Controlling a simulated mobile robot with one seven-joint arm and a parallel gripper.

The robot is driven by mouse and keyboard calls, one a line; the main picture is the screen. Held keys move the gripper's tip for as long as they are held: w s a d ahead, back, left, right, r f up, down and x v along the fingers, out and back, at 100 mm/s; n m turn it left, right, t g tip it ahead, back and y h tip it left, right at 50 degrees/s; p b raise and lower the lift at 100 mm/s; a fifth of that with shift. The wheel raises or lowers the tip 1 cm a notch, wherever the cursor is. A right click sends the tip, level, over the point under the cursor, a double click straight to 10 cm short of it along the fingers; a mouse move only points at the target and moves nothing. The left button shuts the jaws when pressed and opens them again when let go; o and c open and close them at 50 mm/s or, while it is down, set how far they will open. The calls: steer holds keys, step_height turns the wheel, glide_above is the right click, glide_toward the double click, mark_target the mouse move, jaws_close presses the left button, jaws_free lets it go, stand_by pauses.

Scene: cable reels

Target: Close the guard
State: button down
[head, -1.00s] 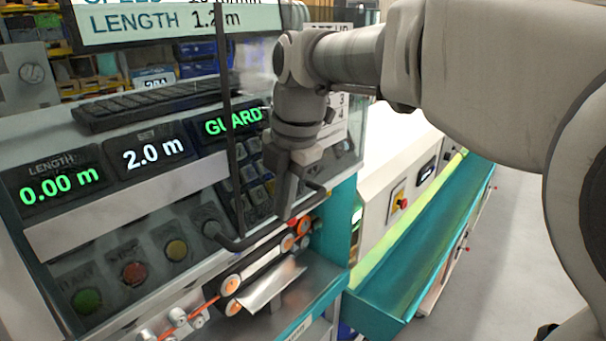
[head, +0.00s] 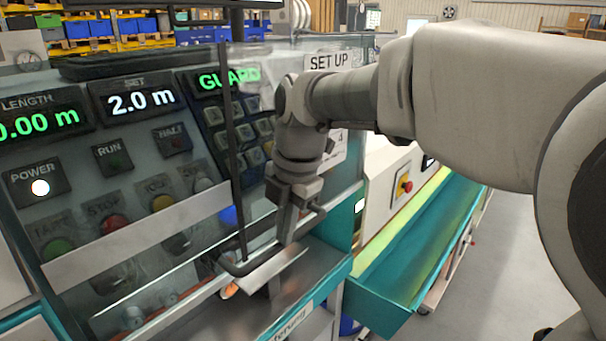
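The guard (head: 150,285) is a clear, see-through cover in front of the machine's sloping control panel, with a pale strip across it. Some orange rollers (head: 229,291) show below the handle, mostly hidden behind the guard and a metal plate. The green GUARD display (head: 215,81) is lit on the panel.
Labelled buttons, a white-lit POWER lamp (head: 40,188) and a keypad (head: 243,135) sit on the panel. A teal trough (head: 400,270) with a red stop button (head: 405,186) beside it lies to the right. Open floor (head: 500,270) is at far right.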

step_height(320, 180, down, 25)
steer(key=b, duration=1.4)
steer(key=shift+s+f, duration=0.15)
